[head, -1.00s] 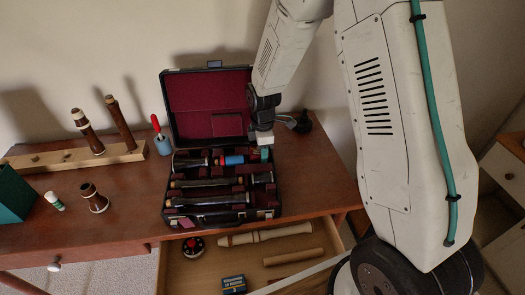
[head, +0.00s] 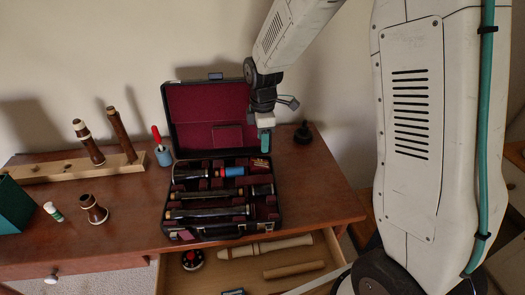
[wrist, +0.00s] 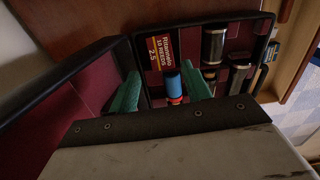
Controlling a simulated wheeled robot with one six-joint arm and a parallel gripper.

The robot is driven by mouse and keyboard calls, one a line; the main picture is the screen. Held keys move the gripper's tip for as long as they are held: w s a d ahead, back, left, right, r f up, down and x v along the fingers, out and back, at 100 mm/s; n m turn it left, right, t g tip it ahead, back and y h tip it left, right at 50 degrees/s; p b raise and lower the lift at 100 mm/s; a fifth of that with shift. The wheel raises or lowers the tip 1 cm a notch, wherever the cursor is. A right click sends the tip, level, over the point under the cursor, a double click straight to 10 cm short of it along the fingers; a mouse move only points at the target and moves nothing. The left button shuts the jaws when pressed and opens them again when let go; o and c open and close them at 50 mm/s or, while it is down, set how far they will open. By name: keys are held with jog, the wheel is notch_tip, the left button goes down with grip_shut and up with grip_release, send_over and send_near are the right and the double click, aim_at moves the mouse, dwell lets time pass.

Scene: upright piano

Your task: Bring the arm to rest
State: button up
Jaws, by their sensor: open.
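My gripper (head: 266,142) hangs above the right back part of the open instrument case (head: 272,222), in front of its red-lined lid. Its two teal fingers also show in the wrist view (wrist: 162,92), spread apart with nothing held between them. My arm comes down to it from the upper right. The case holds several dark tube pieces and a blue piece (head: 232,171). In the wrist view a blue and red piece (wrist: 174,88) and a red and yellow box (wrist: 160,52) lie below the fingers, inside the case.
The case stands on a brown desk (head: 130,232) above an open drawer (head: 212,274) with wooden pieces. The wall is close behind.

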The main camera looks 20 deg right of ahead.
jog(key=s+d+r+m, duration=0.1)
jog(key=s+r+m, duration=0.4)
jog(key=s, duration=0.5)
jog(key=s+d+r+m+t, duration=0.1)
jog(key=s+r+m, duration=0.4)
jog(key=s, duration=0.5)
jog(key=s+d+r+m, duration=0.1)
jog(key=s+r+m, duration=0.4)
jog(key=s+r, duration=0.3)
jog(key=s, duration=0.3)
jog(key=shift+m, duration=0.4)
jog(key=shift+d, duration=0.1)
jog(key=shift+c, duration=0.2)
